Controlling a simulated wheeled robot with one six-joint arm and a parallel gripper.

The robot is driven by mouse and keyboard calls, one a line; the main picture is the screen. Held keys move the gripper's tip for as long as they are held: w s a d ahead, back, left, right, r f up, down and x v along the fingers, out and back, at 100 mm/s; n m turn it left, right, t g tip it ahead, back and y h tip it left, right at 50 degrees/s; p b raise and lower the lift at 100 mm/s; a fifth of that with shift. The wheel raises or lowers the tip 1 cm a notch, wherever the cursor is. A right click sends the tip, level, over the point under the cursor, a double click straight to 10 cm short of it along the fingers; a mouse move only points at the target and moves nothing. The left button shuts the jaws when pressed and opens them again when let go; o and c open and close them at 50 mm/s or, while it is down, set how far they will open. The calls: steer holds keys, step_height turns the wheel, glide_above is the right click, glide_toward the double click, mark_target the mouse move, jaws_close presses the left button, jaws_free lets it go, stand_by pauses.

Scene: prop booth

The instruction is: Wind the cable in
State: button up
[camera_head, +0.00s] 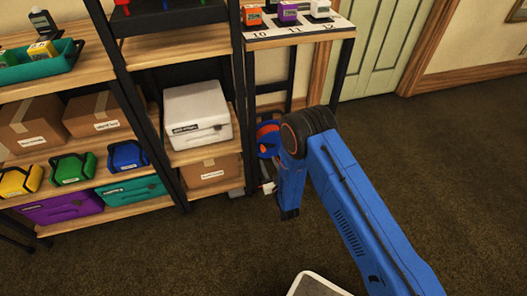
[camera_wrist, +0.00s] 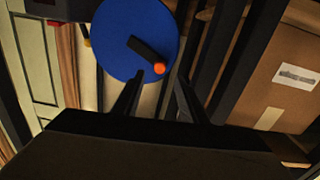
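A blue reel disc (camera_wrist: 135,30) with a black crank arm (camera_wrist: 147,49) and an orange knob (camera_wrist: 160,69) faces me in the wrist view. In the head view the reel (camera_head: 267,138) shows blue and orange beside the shelf, partly hidden by my arm. My gripper (camera_wrist: 160,77) is open, with its two dark fingers apart. The knob appears between the fingertips; I cannot tell whether they touch it. My fingers are hidden in the head view. A small white piece (camera_head: 268,187) hangs low below the reel; I cannot tell whether it is the cable's end.
A shelf rack with cardboard boxes (camera_head: 30,122), a white case (camera_head: 197,113) and coloured cases stands left of my arm. A numbered stand (camera_head: 300,27) with small blocks is behind the reel. The carpet (camera_head: 450,170) at right is clear.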

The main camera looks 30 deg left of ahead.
mark_target(264, 151)
steer(key=x, duration=0.9)
jaws_close()
